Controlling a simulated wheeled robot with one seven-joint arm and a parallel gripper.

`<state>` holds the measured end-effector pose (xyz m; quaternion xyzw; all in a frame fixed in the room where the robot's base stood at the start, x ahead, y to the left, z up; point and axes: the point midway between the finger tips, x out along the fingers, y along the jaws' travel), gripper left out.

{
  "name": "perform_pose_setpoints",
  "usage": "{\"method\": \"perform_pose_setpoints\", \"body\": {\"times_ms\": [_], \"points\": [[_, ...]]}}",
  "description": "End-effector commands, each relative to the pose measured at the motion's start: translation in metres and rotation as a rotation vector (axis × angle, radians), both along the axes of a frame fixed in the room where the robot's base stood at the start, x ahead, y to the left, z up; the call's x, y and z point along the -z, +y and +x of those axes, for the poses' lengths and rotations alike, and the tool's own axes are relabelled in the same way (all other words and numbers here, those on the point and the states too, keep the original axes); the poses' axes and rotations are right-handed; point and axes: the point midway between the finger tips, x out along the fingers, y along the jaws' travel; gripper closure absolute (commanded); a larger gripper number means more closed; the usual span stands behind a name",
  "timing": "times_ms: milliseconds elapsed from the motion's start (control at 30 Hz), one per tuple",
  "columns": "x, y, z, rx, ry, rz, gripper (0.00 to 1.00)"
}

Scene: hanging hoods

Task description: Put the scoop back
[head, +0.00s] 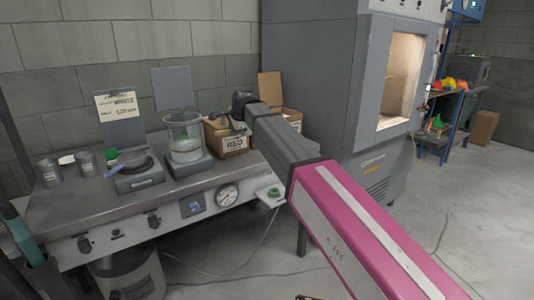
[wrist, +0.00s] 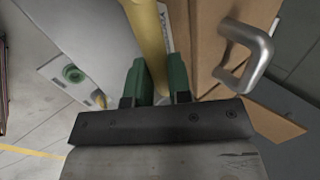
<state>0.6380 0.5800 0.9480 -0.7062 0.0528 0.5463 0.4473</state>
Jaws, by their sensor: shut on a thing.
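In the wrist view my gripper (wrist: 157,78) is shut on a yellow rod-like handle (wrist: 148,35), which runs up between its green fingers. I take this to be the scoop's handle; its far end is out of that view. In the head view my gripper (head: 238,122) is at the cardboard box labelled RED (head: 234,145), but the fingers and scoop are too small to make out. A cardboard box side (wrist: 207,35) stands close to the right of the fingers in the wrist view, with a grey metal loop (wrist: 251,52) by it.
Left along the bench (head: 70,210) stand a glass beaker (head: 184,130) on a scale, a dark round dish (head: 130,164) on another scale, and two grey cups (head: 50,172). A sign (head: 117,104) reads WHITE. A tall grey cabinet (head: 315,60) stands behind my arm.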

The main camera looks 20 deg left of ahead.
Motion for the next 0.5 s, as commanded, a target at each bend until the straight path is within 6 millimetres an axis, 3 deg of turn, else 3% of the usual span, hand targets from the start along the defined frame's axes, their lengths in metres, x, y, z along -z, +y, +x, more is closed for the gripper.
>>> {"method": "perform_pose_setpoints", "body": {"times_ms": [500], "points": [[0.057,-0.072,0.061,0.002,0.001,0.0,1.0]]}}
